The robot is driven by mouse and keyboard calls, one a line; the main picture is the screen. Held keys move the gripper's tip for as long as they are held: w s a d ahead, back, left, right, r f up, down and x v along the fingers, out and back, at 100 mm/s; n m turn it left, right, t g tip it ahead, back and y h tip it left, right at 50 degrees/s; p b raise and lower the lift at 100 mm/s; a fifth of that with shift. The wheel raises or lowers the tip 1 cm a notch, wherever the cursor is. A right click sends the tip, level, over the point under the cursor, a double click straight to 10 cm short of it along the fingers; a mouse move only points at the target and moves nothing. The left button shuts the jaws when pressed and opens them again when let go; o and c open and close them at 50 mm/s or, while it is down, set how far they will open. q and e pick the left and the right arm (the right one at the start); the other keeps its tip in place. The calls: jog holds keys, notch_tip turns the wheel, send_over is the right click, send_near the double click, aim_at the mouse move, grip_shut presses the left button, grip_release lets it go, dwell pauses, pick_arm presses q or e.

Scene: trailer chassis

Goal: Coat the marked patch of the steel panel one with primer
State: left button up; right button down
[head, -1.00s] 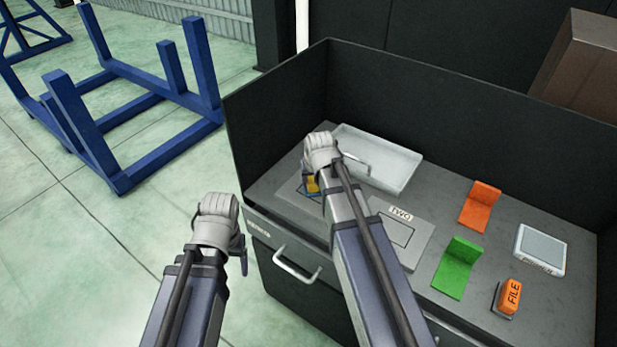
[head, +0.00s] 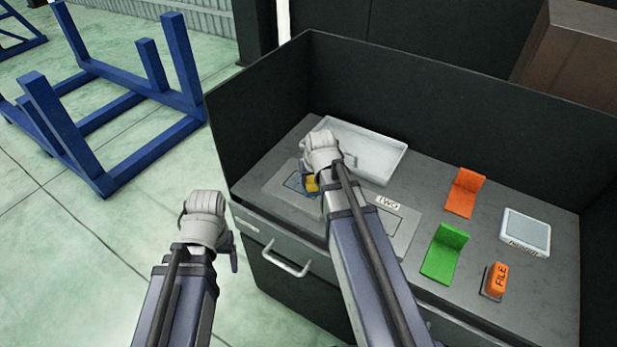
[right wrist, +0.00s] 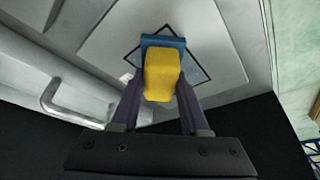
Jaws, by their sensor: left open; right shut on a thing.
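Steel panel one (head: 271,188) lies flat at the left of the bench top; its dark square outline (head: 292,182) is partly hidden by my right arm. My right gripper (right wrist: 161,88) is shut on a yellow-handled applicator (right wrist: 161,75) with a blue head (right wrist: 164,43). In the right wrist view the head is over the marked patch, covering part of its outline. I cannot tell if it touches the steel. No coat is clear on the visible patch. My left gripper (head: 232,256) is open and empty, left of the bench, above the floor.
A pale tray (head: 385,160) stands behind the panels. Panel two (head: 407,236) lies to the right, partly under my right arm. Orange (head: 464,192) and green (head: 444,254) brackets, a white-framed pad (head: 526,232) and an orange file block (head: 496,280) are further right. Dark walls enclose the bench.

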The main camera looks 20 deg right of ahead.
jog(key=shift+s+d+f, duration=0.1)
jog(key=shift+s+d, duration=0.4)
jog(key=shift+s, duration=0.2)
jog(key=shift+s+d, duration=0.45)
jog(key=shift+s, duration=0.2)
jog(key=shift+w, duration=0.1)
jog(key=shift+w+a, duration=0.45)
jog(key=shift+w, duration=0.2)
jog(key=shift+w+a, duration=0.75)
jog(key=shift+w, duration=0.05)
jog(key=shift+w+a, duration=0.6)
jog(key=shift+w, duration=0.2)
jog(key=shift+w+a, duration=0.55)
jog(key=shift+w, duration=0.2)
jog(key=shift+w+a, duration=1.2)
jog(key=shift+w, duration=0.2)
